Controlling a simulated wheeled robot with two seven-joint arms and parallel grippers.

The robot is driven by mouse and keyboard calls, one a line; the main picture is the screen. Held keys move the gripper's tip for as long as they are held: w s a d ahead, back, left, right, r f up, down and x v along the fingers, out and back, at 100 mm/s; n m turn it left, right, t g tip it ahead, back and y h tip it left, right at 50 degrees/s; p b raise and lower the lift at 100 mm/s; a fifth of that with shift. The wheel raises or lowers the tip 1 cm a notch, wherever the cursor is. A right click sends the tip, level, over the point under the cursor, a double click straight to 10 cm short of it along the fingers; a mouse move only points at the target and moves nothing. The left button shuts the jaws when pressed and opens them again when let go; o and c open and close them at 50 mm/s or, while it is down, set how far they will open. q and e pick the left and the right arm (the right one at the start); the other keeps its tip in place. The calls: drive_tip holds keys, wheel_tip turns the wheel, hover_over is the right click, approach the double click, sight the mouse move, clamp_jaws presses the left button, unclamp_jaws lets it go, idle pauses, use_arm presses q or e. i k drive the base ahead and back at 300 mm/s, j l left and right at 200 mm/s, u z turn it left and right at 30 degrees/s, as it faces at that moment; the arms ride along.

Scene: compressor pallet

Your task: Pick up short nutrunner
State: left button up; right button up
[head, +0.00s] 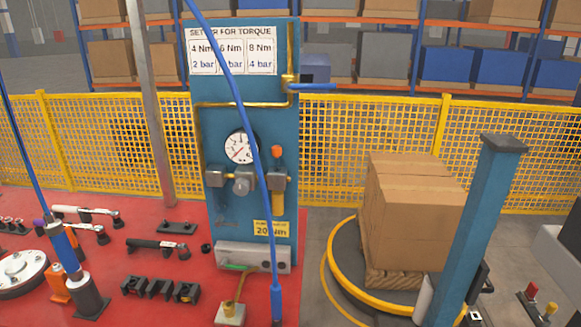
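No gripper of mine shows in the head view. Several angled tools that look like nutrunners lie on the red bench top (130,205) at the left: a pale one with a dark head (85,212), a partly covered one with an orange part (85,228) just in front of it, and a black one (158,245) nearer the middle. A blue cylindrical tool on a hose (66,248) stands tilted in a dark holder (88,300). I cannot tell which of these is the short nutrunner.
A blue torque panel (230,120) with a gauge (240,147) stands behind the bench. A blue hose (262,170) hangs in front of it. Black cradles (160,289) and a round flange (20,273) lie on the bench. Boxes (410,210) stand beside a blue post (480,220).

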sight(78, 280)
drive_tip(key=u, duration=1.45)
